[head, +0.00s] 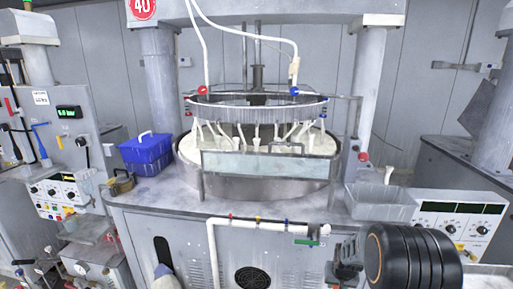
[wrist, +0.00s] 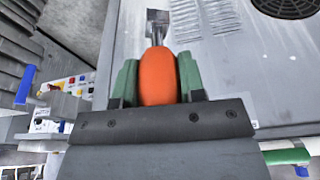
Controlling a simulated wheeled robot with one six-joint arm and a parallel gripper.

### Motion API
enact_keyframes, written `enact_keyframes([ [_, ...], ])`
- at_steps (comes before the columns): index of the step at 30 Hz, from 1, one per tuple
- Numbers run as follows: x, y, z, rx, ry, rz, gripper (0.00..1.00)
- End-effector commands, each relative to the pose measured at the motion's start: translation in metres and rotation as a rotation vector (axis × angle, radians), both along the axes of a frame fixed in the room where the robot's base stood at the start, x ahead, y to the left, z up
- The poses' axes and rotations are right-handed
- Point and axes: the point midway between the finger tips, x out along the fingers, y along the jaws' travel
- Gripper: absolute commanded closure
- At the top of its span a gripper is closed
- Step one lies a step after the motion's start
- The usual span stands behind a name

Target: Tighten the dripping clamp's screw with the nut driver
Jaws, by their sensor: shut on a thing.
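My gripper (wrist: 158,67) is shut on an orange handle (wrist: 157,88), with a green finger on each side. A grey metal shaft with a wider end (wrist: 158,20) points away from the gripper; I cannot tell whether this is the nut driver. In the head view a red clamp-like fitting (head: 203,90) and a blue one (head: 294,91) sit at the hose ends above the ring. Small red (head: 230,217), yellow (head: 257,220) and blue (head: 285,222) fittings line the white front pipe (head: 212,255). No drip or clamp screw can be made out. The held tool is not clear in the head view.
The round platen basin (head: 260,187) stands on the grey cabinet (head: 130,222). A blue box (head: 147,152) stands left of it and a clear tray (head: 381,202) right. The white pipe and a green fitting (head: 307,242) project from the cabinet front, near my arm.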

Motion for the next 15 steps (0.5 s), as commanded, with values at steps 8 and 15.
enact_keyframes([
  [8,-0.049,0.07,-0.06,0.0,0.003,0.148,0.93],
  [15,-0.058,0.099,-0.073,0.0,-0.004,0.22,0.93],
])
